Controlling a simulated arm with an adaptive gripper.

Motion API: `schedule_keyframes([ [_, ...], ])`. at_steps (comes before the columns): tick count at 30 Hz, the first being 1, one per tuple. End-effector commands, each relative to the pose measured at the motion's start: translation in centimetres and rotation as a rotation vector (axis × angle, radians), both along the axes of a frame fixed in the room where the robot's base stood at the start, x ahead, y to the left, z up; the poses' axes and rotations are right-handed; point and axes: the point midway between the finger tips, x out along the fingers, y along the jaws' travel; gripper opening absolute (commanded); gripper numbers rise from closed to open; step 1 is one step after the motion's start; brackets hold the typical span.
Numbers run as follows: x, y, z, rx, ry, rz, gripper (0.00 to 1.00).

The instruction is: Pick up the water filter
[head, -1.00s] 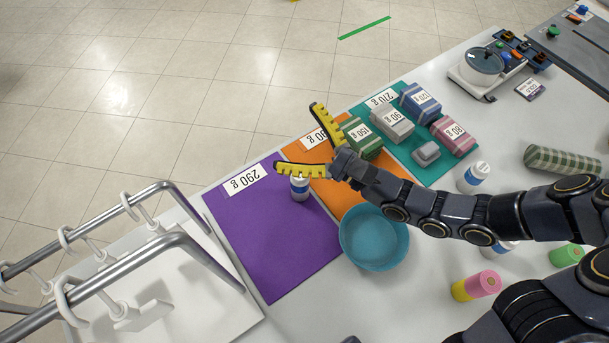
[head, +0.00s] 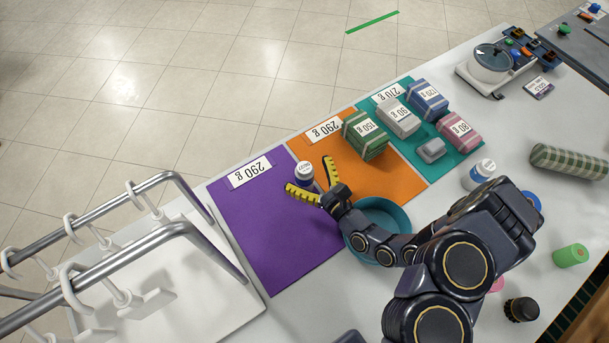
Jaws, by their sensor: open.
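I cannot tell for certain which item is the water filter. A small white and blue bottle-like item (head: 305,171) stands upright on the purple mat (head: 280,245), near its right edge, and may be it. My gripper (head: 309,175) is open, its two yellow-padded fingers spread on either side of this item. The item stands at the mouth of the fingers; I cannot tell whether they touch it. A similar white and blue item (head: 482,171) stands on the table at right.
A teal bowl (head: 379,207) is partly hidden behind my arm. The orange mat (head: 390,181) holds a green striped box (head: 366,134). The teal mat (head: 463,160) holds several small packages. Metal rails (head: 130,262) with white hooks stand at left.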

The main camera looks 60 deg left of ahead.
Motion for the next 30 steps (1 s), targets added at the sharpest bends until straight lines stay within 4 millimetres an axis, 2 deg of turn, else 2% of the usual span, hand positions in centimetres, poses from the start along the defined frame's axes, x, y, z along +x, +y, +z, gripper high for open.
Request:
schedule_keyframes([
  [1,-0.2,0.0,-1.0,-0.004,-0.001,0.005,0.78],
  [4,-0.3,1.6,-0.8,-0.001,-0.005,0.007,0.78],
  [8,-0.3,2.7,-0.7,0.001,-0.004,0.004,0.78],
  [17,-0.2,3.0,-0.7,0.001,-0.001,0.000,0.78],
  [20,-0.2,3.0,-0.7,0.001,-0.001,0.000,0.39],
  [21,-0.2,3.0,-0.7,0.001,-0.001,0.000,0.22],
  [23,-0.2,3.0,-0.7,0.001,-0.001,0.000,0.00],
  [30,-0.2,3.0,-0.7,0.001,-0.001,0.000,0.00],
])
